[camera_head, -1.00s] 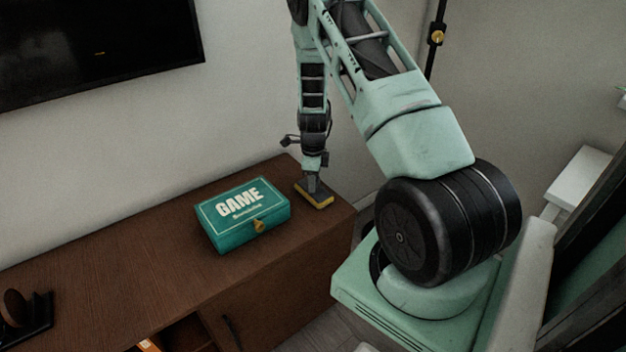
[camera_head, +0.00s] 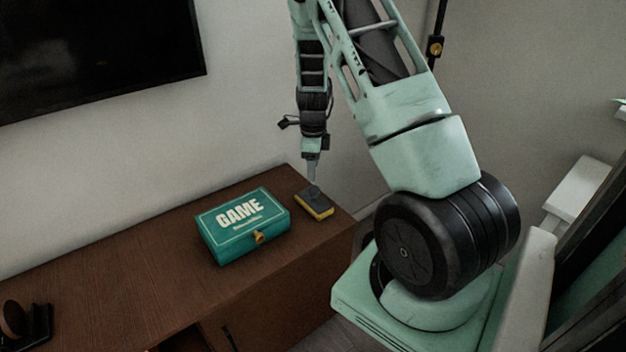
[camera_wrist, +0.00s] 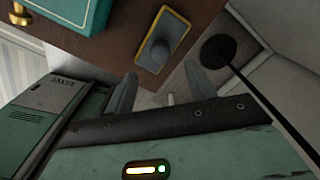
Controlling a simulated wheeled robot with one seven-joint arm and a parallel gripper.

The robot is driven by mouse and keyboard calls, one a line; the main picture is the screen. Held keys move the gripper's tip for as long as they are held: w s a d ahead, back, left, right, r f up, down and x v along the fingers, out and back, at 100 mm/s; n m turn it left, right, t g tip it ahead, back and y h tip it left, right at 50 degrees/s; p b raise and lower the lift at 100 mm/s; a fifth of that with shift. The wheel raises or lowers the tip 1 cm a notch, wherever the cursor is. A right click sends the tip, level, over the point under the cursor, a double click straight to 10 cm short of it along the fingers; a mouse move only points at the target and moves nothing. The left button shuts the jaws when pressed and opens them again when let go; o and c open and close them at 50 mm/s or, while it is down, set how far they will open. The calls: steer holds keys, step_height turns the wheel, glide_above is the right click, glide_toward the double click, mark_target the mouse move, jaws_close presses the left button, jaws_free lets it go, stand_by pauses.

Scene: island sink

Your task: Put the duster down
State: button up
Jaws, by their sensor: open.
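The duster (camera_head: 315,204) is a dark grey block with a yellow edge and a round knob on top. It lies flat on the brown cabinet (camera_head: 150,256), near its right end. In the wrist view the duster (camera_wrist: 161,42) shows whole, knob towards the camera, with nothing around it. My gripper (camera_head: 312,178) is just above the duster in the head view. In the wrist view its two fingers (camera_wrist: 148,92) are spread apart with nothing between them, and the duster is beyond the fingertips.
A green game box (camera_head: 244,224) sits on the cabinet just left of the duster. A dark stand (camera_head: 27,322) is at the cabinet's far left. A black screen (camera_head: 95,50) hangs on the wall behind. The cabinet top between box and stand is clear.

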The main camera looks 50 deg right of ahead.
steer(key=s+a+r+n+y, duration=0.1)
steer(key=a+r+n, duration=0.4)
steer(key=a, duration=0.5)
steer(key=s+a+r+n, duration=0.1)
steer(key=a+r+n, duration=0.2)
steer(key=a+n, duration=0.5)
steer(key=s+a+r+n+y, duration=0.1)
steer(key=a+r+n, duration=0.3)
steer(key=a, duration=0.9)
steer(key=s+a+r+n, duration=0.2)
steer(key=s+a+n, duration=0.4)
steer(key=s+n, duration=0.4)
steer(key=s+a+r+n+h, duration=0.1)
steer(key=s+a+r+n, duration=0.2)
steer(key=s+a+n, duration=0.4)
steer(key=s+n, duration=0.3)
steer(key=shift+r, duration=0.15)
